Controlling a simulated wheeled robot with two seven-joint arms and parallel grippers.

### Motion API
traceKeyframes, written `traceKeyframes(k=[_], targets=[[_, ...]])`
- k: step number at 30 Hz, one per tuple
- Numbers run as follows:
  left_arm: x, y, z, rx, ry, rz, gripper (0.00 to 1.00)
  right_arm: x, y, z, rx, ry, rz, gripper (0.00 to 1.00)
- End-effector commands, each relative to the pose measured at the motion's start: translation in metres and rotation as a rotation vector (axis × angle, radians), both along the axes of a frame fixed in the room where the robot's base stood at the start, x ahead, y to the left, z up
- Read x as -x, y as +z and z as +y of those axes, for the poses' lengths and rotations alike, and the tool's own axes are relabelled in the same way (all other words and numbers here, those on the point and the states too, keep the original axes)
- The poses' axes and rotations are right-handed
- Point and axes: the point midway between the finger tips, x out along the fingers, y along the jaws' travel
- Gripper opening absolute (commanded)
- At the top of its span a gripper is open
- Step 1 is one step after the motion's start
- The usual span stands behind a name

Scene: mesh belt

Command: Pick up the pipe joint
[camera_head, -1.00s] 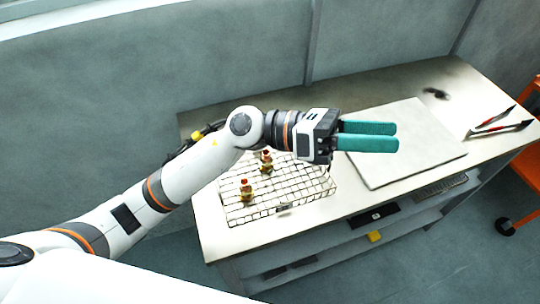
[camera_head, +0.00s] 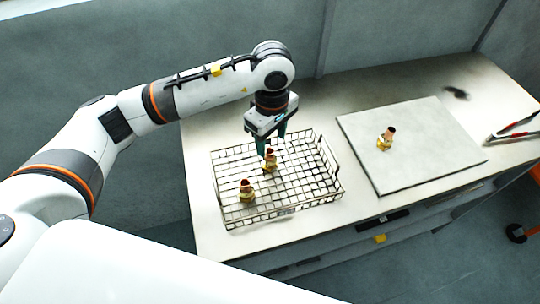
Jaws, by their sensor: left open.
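Two brass-and-red pipe joints stand in the wire mesh basket (camera_head: 317,187): one near its middle (camera_head: 270,163), one nearer its left front (camera_head: 247,192). A third pipe joint (camera_head: 386,138), with a dark reddish top, sits on the grey square board (camera_head: 420,160) to the right. My left gripper (camera_head: 272,144) points down over the back of the basket, with its teal fingers apart and nothing seen between them. Its fingertips are just behind the middle joint; whether they touch it is hard to tell. My right gripper is out of view.
The basket and board sit on a pale workbench (camera_head: 215,242) against a grey wall. Red-handled tongs (camera_head: 512,131) lie at the bench's right end. A dark smudge (camera_head: 456,93) is behind the board. The strip between basket and board is clear.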

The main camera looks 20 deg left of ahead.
Motion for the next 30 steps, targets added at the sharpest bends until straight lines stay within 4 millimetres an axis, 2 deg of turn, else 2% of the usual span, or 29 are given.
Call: traceKeyframes(k=[8, 12, 16, 25, 30], targets=[[0.003, -0.021, 0.000, 0.002, 0.000, 0.003, 0.54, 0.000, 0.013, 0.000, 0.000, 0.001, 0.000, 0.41], [0.008, -0.042, 0.003, 0.002, 0.001, 0.005, 0.54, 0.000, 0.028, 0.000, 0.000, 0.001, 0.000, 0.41], [0.006, -0.059, 0.002, 0.003, 0.001, 0.003, 0.54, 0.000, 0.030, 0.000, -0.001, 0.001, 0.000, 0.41], [0.005, -0.066, 0.002, 0.004, 0.000, -0.001, 0.54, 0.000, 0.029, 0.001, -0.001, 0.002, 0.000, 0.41], [0.005, -0.065, 0.002, 0.004, 0.000, -0.001, 0.26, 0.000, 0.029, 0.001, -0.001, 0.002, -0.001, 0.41]])
